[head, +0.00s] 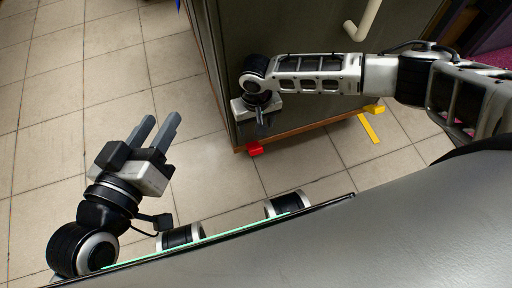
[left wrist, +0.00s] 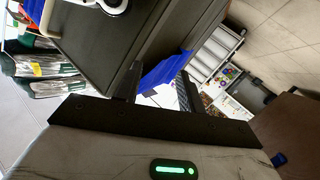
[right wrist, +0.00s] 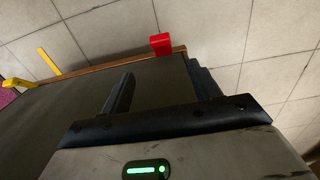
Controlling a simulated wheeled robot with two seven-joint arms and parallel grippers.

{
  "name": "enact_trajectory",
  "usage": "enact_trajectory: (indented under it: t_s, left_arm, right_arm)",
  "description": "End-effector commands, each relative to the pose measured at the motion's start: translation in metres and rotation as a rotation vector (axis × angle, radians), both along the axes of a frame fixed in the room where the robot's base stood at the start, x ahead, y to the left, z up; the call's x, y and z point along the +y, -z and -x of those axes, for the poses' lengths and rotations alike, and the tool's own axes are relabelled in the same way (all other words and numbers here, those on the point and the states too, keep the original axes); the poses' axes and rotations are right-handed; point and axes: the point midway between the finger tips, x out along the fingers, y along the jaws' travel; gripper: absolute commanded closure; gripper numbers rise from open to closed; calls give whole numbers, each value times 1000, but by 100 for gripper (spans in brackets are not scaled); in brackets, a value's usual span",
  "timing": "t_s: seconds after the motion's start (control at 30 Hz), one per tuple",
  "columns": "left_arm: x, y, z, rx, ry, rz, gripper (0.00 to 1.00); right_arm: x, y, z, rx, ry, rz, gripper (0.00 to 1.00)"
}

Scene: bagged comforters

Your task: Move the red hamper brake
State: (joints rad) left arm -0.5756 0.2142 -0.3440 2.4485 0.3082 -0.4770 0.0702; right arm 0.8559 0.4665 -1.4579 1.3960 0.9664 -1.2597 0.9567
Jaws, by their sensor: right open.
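The red brake (head: 254,149) sits at the bottom corner of the dark grey hamper (head: 300,40), on its brown lower edge. In the right wrist view the red brake (right wrist: 161,44) shows beyond my fingertips, apart from them. My right gripper (head: 263,118) points down beside the hamper's face, just above the red brake; its fingers (right wrist: 160,78) are apart and empty. My left gripper (head: 160,130) is over the floor to the left of the hamper. Its fingers are apart with nothing between them; in the left wrist view (left wrist: 160,80) a blue thing lies behind them.
A yellow brake (head: 374,109) is at the other end of the hamper's lower edge, with a yellow strip (head: 369,128) on the tiles. A pale handle (head: 362,20) sticks out from the hamper. Tiled floor (head: 90,60) is free at left. Bagged items (left wrist: 35,65) show in the left wrist view.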

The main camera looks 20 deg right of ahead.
Motion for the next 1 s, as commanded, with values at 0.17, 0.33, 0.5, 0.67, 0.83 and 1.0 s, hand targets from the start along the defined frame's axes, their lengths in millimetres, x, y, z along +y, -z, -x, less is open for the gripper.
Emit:
enact_trajectory:
  t_s: [0.17, 0.33, 0.5, 0.67, 0.83, 1.0]
  left_arm:
    - [-5, 0, -1, -22, 11, 110, 61]
    - [-4, -17, -11, -165, 14, 137, 61]
    - [1, -49, -23, -425, 1, 69, 61]
    - [3, -71, -24, -603, -4, 22, 61]
    - [3, -82, -23, -684, -6, 2, 61]
    - [3, -84, -23, -692, -7, 0, 61]
  right_arm:
    - [0, 47, 0, 1, -1, 1, 38]
    - [1, 85, 0, 1, -1, 1, 38]
    - [1, 112, 0, 0, -1, 0, 38]
    - [0, 127, 0, -1, -1, 0, 38]
    - [0, 133, 0, 0, -1, -1, 38]
    - [0, 133, 0, 0, -1, -1, 38]
